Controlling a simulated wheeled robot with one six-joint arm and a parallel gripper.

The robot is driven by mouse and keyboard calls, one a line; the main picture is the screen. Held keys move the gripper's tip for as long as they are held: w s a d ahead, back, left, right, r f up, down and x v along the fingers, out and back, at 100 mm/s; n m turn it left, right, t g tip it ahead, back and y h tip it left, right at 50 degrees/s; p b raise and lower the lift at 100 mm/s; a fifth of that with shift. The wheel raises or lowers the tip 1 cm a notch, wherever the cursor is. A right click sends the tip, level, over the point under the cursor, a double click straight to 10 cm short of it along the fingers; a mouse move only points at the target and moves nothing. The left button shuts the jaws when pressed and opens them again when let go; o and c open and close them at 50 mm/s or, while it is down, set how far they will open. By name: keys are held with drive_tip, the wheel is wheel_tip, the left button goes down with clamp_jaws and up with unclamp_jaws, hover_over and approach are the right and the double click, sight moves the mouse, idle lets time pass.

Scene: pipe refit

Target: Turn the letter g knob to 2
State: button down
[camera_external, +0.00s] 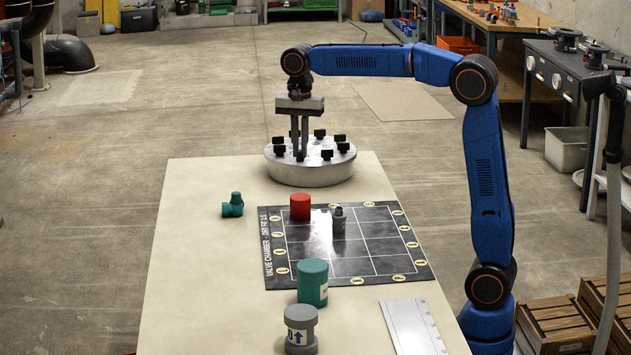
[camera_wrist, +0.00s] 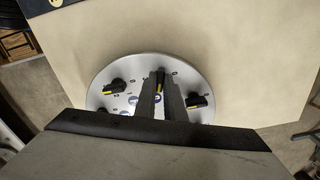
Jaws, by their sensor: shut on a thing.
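A round silver plate (camera_external: 310,172) with several black knobs around its top stands at the far end of the table. My gripper (camera_external: 300,155) points down over it, fingers close together and shut on one black knob near the middle of the plate. Other knobs, one at left (camera_wrist: 116,85) and one at right (camera_wrist: 197,100), carry yellow marks too. The small letters and numbers on the plate (camera_wrist: 105,72) are too small to read.
Nearer on the table (camera_external: 190,290) lie a black grid board (camera_external: 376,263) with a red cylinder (camera_external: 300,207) and a grey fitting (camera_external: 339,224), a green pipe fitting (camera_external: 232,206), a green cylinder (camera_external: 313,284), a grey coupling (camera_external: 301,330) and a ruled metal plate (camera_external: 412,328).

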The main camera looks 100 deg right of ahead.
drive_tip(key=shift+m, duration=0.9)
drive_tip(key=c, duration=1.8)
unclamp_jaws()
drive_tip(key=shift+c, duration=0.2)
wheel_tip(320, 180, up, 17)
drive_tip(key=shift+r, duration=0.2)
